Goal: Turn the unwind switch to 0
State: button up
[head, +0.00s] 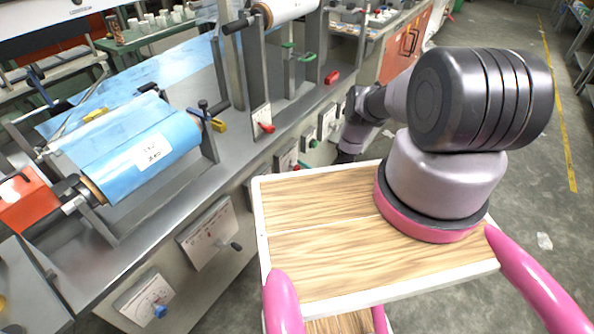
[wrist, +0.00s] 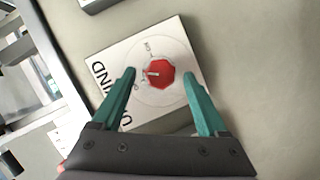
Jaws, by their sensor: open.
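The unwind switch is a red knob (wrist: 161,76) on a white plate (wrist: 183,40) with black lettering, partly hidden, ending in "IND". A pale mark on the knob points left in the wrist view, toward small print too fine to read surely. My gripper (wrist: 160,74) is open, with one teal fingertip on each side of the knob in the picture. I see gaps between knob and fingertips; whether the tips reach its depth I cannot tell. In the head view my arm reaches down beside the machine, and its end and the unwind plate are not clearly visible.
The machine's grey side carries several other control plates, including one with a black handle (head: 236,246) and one with a blue knob (head: 160,311). A blue film roll (head: 130,160) lies on top. The floor at the right is open, with a yellow line (head: 556,100).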

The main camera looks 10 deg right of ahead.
jog(key=v, duration=0.8)
jog(key=shift+s, duration=0.3)
jog(key=shift+d, duration=0.15)
